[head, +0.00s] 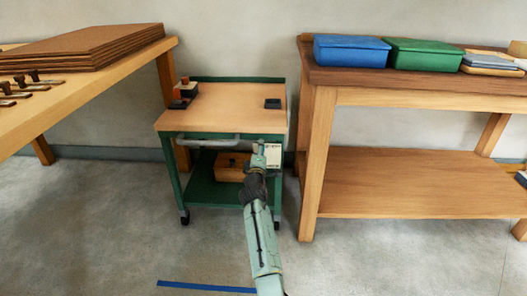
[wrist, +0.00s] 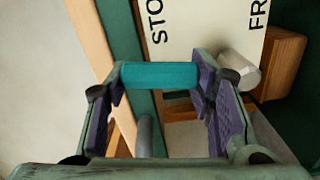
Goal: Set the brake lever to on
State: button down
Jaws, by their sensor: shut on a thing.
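The brake lever's teal grip (wrist: 160,76) lies between my gripper's purple-padded fingers (wrist: 160,85) in the wrist view, touching both pads. My gripper is shut on it. A white plate (wrist: 205,28) behind it bears cut-off black words beginning "STO" and "FR". A grey round piece (wrist: 240,68) shows just right of the right finger, near "FR". In the head view my gripper (head: 258,152) is at the front right of the green cart (head: 172,170), with the white plate (head: 273,156) beside it. My gripper hides the lever there, and I cannot tell its exact setting.
The cart has a wooden top (head: 230,105), a grey push handle (head: 208,141) and a wooden box (head: 230,167) on its lower shelf. A workbench (head: 315,160) stands close on the right, another table (head: 120,70) on the left.

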jog(key=shift+a+r+n, duration=0.2)
jog(key=shift+a+n, duration=0.35)
jog(key=shift+n, duration=0.45)
jog(key=shift+a, duration=0.1)
jog(key=c, duration=1)
grip_release()
jog(key=shift+f, duration=0.1)
jog(key=shift+s+f, duration=0.1)
jog(key=shift+s, duration=0.35)
jog(key=s, duration=0.6)
jog(key=shift+s, duration=0.3)
